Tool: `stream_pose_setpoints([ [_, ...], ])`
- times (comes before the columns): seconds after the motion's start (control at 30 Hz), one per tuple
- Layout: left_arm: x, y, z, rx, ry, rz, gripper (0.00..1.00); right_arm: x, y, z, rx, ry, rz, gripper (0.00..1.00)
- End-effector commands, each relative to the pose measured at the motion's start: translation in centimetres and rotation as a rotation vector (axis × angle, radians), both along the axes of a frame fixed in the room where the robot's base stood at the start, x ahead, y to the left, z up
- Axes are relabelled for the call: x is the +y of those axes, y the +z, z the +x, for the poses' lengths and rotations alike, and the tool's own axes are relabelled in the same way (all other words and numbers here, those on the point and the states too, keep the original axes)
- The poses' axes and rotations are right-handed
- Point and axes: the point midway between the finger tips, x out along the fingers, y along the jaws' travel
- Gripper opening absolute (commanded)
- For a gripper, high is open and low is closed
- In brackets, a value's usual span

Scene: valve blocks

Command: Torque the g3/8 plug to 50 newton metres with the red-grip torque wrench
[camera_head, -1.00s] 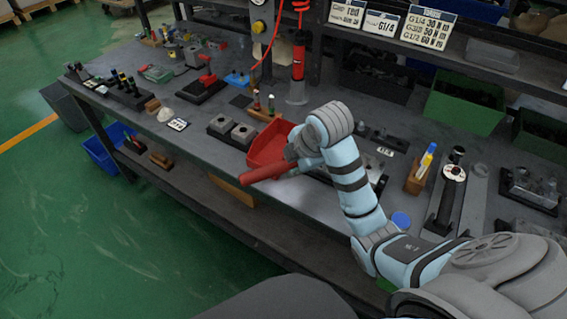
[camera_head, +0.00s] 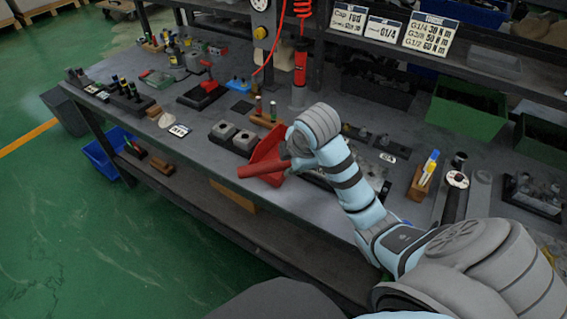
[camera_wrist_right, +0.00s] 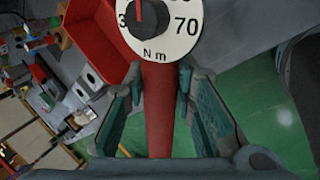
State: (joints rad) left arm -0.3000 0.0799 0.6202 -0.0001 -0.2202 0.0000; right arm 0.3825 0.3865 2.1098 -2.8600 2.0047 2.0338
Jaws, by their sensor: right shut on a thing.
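My right gripper (camera_wrist_right: 160,105) is shut on the red grip of the torque wrench (camera_wrist_right: 158,125). In the head view the red grip (camera_head: 258,169) sticks out to the left of my right wrist, in front of the red bin, over the bench's front edge. The wrench's white dial (camera_wrist_right: 160,25) shows 70 and N m, with the red pointer upward; its top is cut off. Two grey valve blocks (camera_head: 222,132) (camera_head: 245,142) stand left of the bin. I cannot make out which plug is the g3/8 one. My left gripper is not in view.
The red bin (camera_head: 266,148) is close behind the wrench. A wooden block with pens (camera_head: 424,177) stands right of my arm. Green bins (camera_head: 465,108) stand at the back right. A torque sign (camera_head: 431,34) hangs above. Bare bench top (camera_head: 200,117) shows on the left.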

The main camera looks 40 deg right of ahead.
Motion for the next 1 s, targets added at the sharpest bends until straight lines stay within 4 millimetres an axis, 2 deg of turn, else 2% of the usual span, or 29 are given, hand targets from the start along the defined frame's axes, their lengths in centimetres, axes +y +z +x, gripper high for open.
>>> stream_pose_setpoints([
  [0.13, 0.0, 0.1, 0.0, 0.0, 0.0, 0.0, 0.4, -0.6, 0.1, -0.2, -0.003, -0.032, -0.001, 0.0],
  [0.43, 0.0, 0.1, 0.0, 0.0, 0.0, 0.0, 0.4, -0.7, 0.1, -0.3, -0.003, -0.029, -0.002, 0.0],
  [1.0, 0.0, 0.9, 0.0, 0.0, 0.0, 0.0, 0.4, 0.0, 0.1, -2.5, -0.001, 0.127, -0.003, 0.0],
])
